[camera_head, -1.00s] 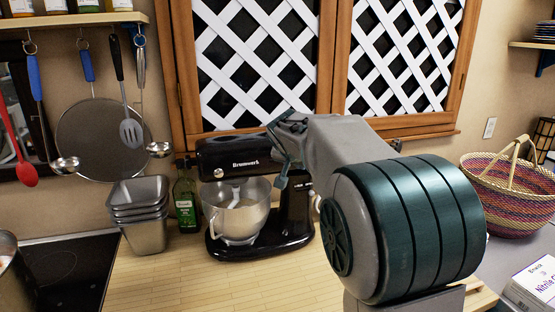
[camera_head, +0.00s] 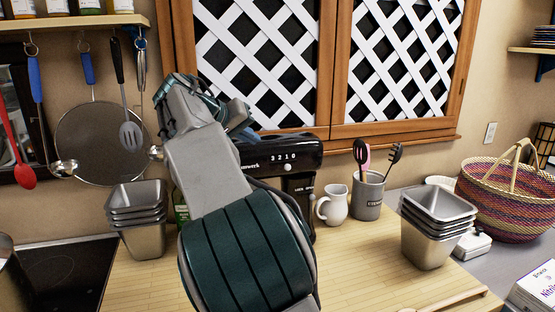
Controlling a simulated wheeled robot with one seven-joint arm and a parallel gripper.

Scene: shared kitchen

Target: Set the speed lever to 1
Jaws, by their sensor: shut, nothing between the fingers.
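The black stand mixer (camera_head: 305,150) stands on the wooden counter, largely hidden behind my arm. The numbers 3 2 1 0 show in white on the side of its head. I cannot make out the speed lever or its setting at this size. The mixer's bowl is hidden behind my arm. My gripper (camera_head: 238,116) is partly visible beyond my forearm, just above the mixer head. It is shut and empty. I cannot tell whether it touches the mixer.
Stacked metal tins stand left (camera_head: 138,215) and right (camera_head: 436,225) of the mixer. A white pitcher (camera_head: 334,205) and a grey utensil crock (camera_head: 368,196) stand right of it. A green bottle (camera_head: 181,208) is mostly hidden. Ladles hang at left.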

